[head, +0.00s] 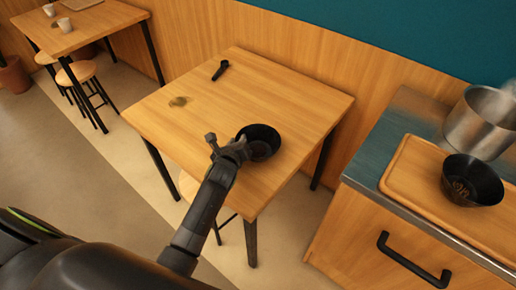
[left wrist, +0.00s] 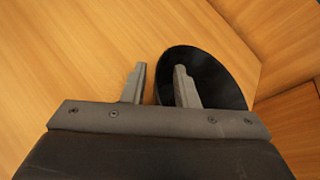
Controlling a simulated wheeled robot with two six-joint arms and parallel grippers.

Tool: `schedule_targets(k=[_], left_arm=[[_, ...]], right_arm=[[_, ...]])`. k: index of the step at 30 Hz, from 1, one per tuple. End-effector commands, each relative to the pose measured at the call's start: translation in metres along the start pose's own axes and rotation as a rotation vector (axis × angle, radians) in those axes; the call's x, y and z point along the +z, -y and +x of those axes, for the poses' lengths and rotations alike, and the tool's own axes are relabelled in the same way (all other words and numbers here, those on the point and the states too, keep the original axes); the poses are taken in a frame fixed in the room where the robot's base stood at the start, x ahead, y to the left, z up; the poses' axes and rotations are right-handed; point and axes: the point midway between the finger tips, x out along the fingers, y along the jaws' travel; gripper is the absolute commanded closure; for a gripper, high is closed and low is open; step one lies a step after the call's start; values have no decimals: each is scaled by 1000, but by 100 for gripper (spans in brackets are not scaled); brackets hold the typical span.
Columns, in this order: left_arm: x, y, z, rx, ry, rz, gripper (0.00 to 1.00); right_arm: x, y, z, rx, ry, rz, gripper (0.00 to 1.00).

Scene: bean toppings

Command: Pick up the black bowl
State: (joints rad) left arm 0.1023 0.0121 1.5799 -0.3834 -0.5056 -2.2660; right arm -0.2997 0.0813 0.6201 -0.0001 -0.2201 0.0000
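A black bowl (head: 266,133) stands on the wooden table (head: 185,125), near its right side. My left gripper (head: 227,141) is at the bowl's left rim. In the left wrist view the fingers of my left gripper (left wrist: 159,84) are spread apart, with the near rim of the bowl (left wrist: 217,75) between them. One finger is over the inside of the bowl and the other is outside it. I cannot tell whether either finger touches the rim. A second black bowl (head: 472,181) with dark contents stands on a cutting board at the right. My right gripper is not in view.
A dark handled object (head: 221,70) and a small brownish patch (head: 178,101) are on the table. At the right, a counter (head: 400,116) carries the cutting board (head: 412,160) and a metal pot (head: 479,122). The table's left part is mostly clear.

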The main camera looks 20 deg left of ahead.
Motion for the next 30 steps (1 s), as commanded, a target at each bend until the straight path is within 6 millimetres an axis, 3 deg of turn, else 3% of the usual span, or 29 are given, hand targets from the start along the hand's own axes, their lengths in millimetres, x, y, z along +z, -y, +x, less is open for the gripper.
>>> schedule_targets(k=[1, 6, 17, 20, 30], left_arm=[[0, 0, 0, 0, 0, 0, 80], [0, 0, 0, 0, 0, 0, 100], [1, 1, -1, 0, 1, 0, 100], [10, 5, -4, -2, 4, -1, 100], [65, 32, -27, -2, 5, -2, 100]], right_arm=[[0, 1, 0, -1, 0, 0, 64], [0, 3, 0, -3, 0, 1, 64], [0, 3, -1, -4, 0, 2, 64], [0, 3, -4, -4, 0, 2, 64], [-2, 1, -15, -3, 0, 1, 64]])
